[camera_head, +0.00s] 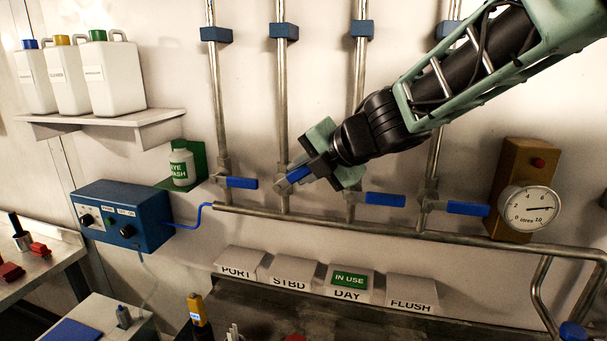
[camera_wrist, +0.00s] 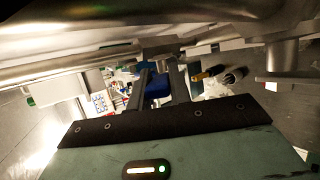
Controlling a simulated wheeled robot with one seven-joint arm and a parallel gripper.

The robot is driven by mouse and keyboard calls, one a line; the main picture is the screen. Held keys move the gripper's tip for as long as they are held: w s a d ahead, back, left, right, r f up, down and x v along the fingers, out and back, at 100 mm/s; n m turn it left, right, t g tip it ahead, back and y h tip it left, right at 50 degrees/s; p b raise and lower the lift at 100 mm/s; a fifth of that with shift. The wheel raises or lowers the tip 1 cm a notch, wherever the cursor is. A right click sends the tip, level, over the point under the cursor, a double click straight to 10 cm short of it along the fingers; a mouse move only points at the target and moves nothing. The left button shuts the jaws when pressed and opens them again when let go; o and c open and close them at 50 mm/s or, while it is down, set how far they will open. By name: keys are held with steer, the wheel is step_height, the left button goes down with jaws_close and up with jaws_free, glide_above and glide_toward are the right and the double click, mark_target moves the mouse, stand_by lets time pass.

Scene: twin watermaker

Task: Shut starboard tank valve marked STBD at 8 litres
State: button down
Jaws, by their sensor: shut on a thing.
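The STBD valve is the second from left, on the pipe above the STBD sign (camera_head: 289,283). Its blue handle (camera_head: 298,174) points right and tilts a little upward. My gripper (camera_head: 305,172) is shut on this handle; its fingers hide part of it. In the wrist view a blue patch (camera_wrist: 158,86) shows between the fingers of my gripper (camera_wrist: 163,84). The round litres gauge (camera_head: 530,209) is at the right, with its needle pointing right, near where 8 lies; the exact reading is hard to tell.
Blue handles of PORT (camera_head: 241,183), DAY (camera_head: 385,200) and FLUSH (camera_head: 467,208) point right, close to my gripper on both sides. A green IN USE tag (camera_head: 349,279) sits on the DAY sign. A blue control box (camera_head: 122,215) and eye wash bottle (camera_head: 182,166) are at left.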

steer(key=shift+d+f+b, duration=0.1)
steer(key=shift+f+b, duration=0.4)
steer(key=shift+b, duration=0.6)
steer(key=shift+r+t+y+b, duration=0.1)
steer(key=shift+t+y+b, duration=0.25)
steer(key=shift+b, duration=0.25)
steer(key=shift+r, duration=0.15)
steer(key=c, duration=1.3)
jaws_free()
steer(key=shift+d, duration=0.1)
steer(key=shift+p+v, duration=1.45)
steer(key=shift+v, duration=7.25)
steer(key=shift+w+d, duration=0.1)
